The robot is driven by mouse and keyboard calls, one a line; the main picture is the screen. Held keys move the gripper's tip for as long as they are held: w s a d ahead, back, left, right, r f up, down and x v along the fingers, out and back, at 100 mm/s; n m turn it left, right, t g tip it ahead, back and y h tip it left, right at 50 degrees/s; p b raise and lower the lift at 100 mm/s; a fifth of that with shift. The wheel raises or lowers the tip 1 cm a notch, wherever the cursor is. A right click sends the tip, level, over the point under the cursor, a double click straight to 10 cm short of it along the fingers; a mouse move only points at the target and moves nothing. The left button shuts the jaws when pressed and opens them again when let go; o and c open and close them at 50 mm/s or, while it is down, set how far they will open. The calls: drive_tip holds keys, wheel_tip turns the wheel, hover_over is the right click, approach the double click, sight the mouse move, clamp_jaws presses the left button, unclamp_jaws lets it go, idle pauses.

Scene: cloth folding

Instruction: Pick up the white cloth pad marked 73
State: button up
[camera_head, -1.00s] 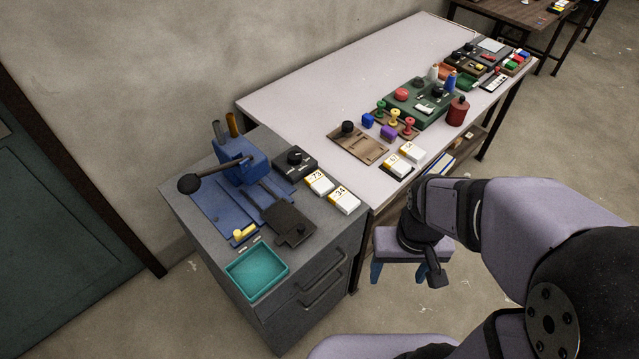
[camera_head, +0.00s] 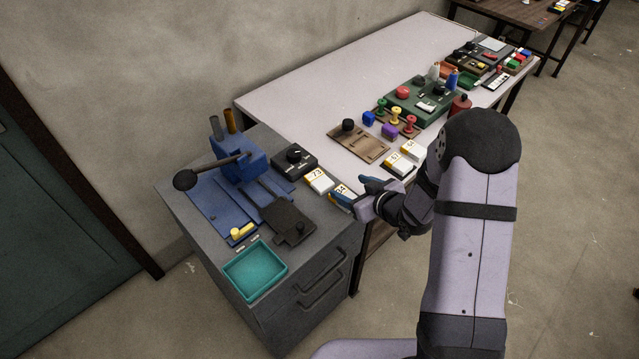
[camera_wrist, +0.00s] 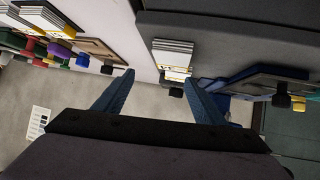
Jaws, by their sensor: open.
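The white pad marked 73 (camera_head: 319,181) lies on the grey cabinet top, beside the black box with a knob. The white pad marked 34 (camera_head: 339,190) lies just right of it, partly hidden by a finger. My gripper (camera_head: 350,189) is open with blue fingers, at the cabinet's right edge beside pad 34 and a short way from pad 73. In the wrist view, my open fingers (camera_wrist: 160,76) reach toward a white, yellow-edged pad stack (camera_wrist: 172,57); its number is unreadable. Nothing is between the fingers.
A blue lever press (camera_head: 240,165), dark plate (camera_head: 287,222) and teal tray (camera_head: 255,270) occupy the cabinet. The black knob box (camera_head: 294,162) is behind pad 73. More white pads (camera_head: 398,165) and a brown board (camera_head: 358,145) are on the adjoining table.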

sight(320, 180)
drive_tip(key=shift+a+f+n+y, duration=0.2)
drive_tip(key=shift+a+y, duration=0.25)
drive_tip(key=shift+a, duration=0.15)
drive_tip(key=shift+a+f+n+y, duration=0.1)
drive_tip(key=shift+a+n+y, duration=0.1)
drive_tip(key=shift+a+y, duration=0.35)
drive_tip(key=shift+s+a+r+y, duration=0.15)
drive_tip(key=shift+a+y, duration=0.25)
drive_tip(key=shift+a, duration=0.15)
drive_tip(key=shift+p+x, duration=1.1)
drive_tip(key=shift+x, duration=2.6)
drive_tip(key=shift+d, duration=0.15)
drive_tip(key=c, duration=1.1)
